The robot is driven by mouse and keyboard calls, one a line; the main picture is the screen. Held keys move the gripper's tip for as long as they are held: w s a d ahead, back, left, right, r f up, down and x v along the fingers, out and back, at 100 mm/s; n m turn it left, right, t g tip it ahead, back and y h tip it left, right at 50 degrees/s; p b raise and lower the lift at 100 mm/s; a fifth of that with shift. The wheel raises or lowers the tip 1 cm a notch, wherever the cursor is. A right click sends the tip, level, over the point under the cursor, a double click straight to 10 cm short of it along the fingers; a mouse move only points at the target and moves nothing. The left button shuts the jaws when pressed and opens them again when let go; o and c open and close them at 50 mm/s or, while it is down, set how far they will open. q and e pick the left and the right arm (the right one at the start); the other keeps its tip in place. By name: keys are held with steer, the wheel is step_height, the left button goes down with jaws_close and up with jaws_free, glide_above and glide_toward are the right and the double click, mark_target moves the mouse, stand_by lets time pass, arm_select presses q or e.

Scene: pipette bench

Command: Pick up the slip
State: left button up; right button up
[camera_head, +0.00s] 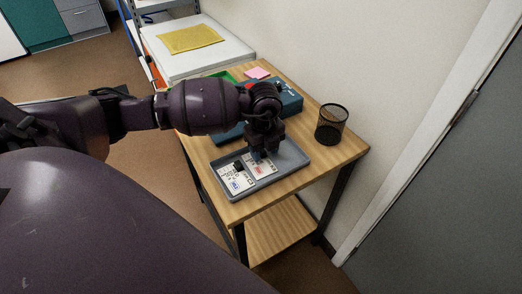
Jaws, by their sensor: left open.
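White printed pieces lie in a grey tray (284,172) on the wooden table. One printed slip (262,168) with a red mark is on the right, and another printed piece (236,183) with a blue mark is on the left. I cannot tell from their print which one is the task's slip. My left gripper (258,155) points down at the tray, open, over the far end of the right piece, and hides part of it. I cannot tell whether its fingers touch it. My right gripper is not in view.
A teal box (290,101) stands behind the tray, partly hidden by my left arm. A black mesh cup (331,125) stands at the right, near the wall. A pink note (257,73) and a green item (222,76) lie farther back. The table's front right corner is clear.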

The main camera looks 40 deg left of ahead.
arm_select(q)
steer(key=shift+f, duration=0.15)
jaws_close()
